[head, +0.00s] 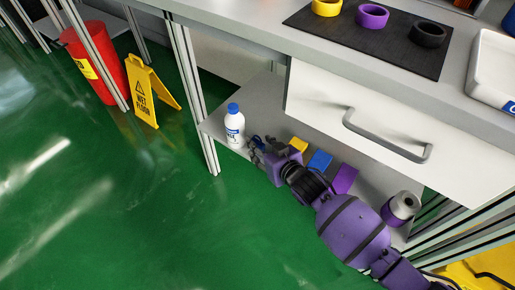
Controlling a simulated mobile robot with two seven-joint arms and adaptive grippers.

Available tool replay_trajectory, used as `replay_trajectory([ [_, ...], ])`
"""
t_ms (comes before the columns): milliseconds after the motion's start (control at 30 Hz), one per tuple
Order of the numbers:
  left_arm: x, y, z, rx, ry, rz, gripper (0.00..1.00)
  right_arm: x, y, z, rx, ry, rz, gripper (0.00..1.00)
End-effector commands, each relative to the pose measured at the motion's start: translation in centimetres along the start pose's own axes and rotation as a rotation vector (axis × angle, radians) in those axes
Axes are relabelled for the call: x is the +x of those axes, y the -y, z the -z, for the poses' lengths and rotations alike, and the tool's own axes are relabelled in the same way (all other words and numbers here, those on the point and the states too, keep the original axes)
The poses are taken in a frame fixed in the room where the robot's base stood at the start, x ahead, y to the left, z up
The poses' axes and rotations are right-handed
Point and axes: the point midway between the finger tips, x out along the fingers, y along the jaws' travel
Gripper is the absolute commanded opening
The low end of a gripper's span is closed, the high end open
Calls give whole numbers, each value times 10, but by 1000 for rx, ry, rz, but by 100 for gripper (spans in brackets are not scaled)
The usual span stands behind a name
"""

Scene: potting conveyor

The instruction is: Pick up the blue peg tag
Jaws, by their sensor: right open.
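A flat blue tag (320,161), which looks like the blue peg tag, lies on the lower shelf (221,126) under the drawer. A yellow tag (299,144) lies to its left and a purple tag (345,179) to its right. My right gripper (257,146) reaches over the shelf from the lower right. It is open and sits left of the blue tag, apart from it, near a white bottle. Its fingers are small and dark, and I see nothing held in them. My left gripper is not in view.
The white bottle with blue cap (235,125) stands beside my right gripper. The drawer (390,125) with its grey handle hangs above the shelf. A grey-and-purple roll (403,206) is at the shelf's right. A wet-floor sign (150,92) and red bin (92,62) stand left.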

Motion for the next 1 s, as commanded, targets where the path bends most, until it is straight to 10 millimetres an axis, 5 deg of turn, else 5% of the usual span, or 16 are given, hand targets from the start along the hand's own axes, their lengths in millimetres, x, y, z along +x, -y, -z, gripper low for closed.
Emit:
replay_trajectory([
  [300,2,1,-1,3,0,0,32,6,0,1,-1,-1,0,41],
  [633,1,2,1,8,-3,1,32,6,0,1,-1,-1,0,0],
  [1000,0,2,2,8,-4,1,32,5,0,4,-1,-2,0,0],
])
